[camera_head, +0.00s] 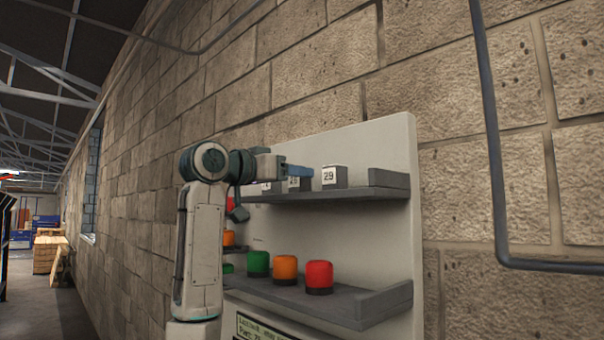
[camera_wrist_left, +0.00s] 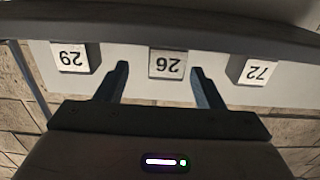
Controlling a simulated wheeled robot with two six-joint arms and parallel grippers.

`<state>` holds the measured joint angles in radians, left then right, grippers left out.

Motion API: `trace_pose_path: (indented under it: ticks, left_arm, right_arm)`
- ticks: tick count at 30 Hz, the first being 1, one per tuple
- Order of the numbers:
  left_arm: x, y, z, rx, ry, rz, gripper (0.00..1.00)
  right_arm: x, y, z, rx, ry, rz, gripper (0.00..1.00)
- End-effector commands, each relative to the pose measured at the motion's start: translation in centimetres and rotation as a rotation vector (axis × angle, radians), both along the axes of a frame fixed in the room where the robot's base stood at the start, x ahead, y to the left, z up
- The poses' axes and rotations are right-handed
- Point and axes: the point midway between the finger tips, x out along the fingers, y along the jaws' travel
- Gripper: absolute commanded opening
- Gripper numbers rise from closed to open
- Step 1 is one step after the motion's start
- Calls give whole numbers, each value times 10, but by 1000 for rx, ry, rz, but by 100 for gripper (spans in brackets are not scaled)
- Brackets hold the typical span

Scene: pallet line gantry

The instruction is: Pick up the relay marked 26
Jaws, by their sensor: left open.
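The relay marked 26 (camera_wrist_left: 168,64) is a small grey block with a white label, upside down in the left wrist view. It stands on the grey upper shelf between two similar relays. My left gripper (camera_wrist_left: 159,69) is open, with one finger on each side of relay 26 in that view; I cannot tell whether they touch it. In the head view the left gripper (camera_head: 298,171) is at the upper shelf, and its blue finger partly covers a relay (camera_head: 294,184) whose number is hard to read. My right gripper is not in view.
Relay 29 (camera_head: 328,178) stands close by on the upper shelf (camera_head: 375,193); it also shows in the wrist view (camera_wrist_left: 75,58). Another relay (camera_wrist_left: 257,72) flanks the other side. The lower shelf (camera_head: 345,304) holds green, orange and red lamps. A conduit (camera_head: 494,140) runs along the brick wall.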

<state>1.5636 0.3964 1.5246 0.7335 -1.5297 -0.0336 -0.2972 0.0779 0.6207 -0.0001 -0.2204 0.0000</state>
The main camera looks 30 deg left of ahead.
Motion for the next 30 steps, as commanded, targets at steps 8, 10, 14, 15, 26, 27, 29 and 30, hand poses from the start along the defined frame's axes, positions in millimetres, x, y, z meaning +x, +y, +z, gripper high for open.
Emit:
trace_pose_path:
  ticks: [8,10,14,15,26,27,29,30]
  left_arm:
    - [30,-8,5,-1,1,0,62]
    - [33,-9,4,-1,1,0,62]
    - [34,-9,2,0,0,0,62]
    - [34,-9,2,0,0,1,62]
    - [33,-9,2,0,0,1,13]
    - [33,-9,2,0,0,1,13]
    - [33,-9,2,0,0,1,13]
    - [33,-9,2,0,0,1,13]
  right_arm:
    - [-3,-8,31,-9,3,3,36]
    - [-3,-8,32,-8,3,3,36]
    - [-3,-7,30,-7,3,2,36]
    - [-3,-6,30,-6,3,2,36]
    - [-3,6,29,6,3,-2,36]
    - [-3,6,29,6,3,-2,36]
    - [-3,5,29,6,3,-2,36]
    - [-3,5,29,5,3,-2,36]
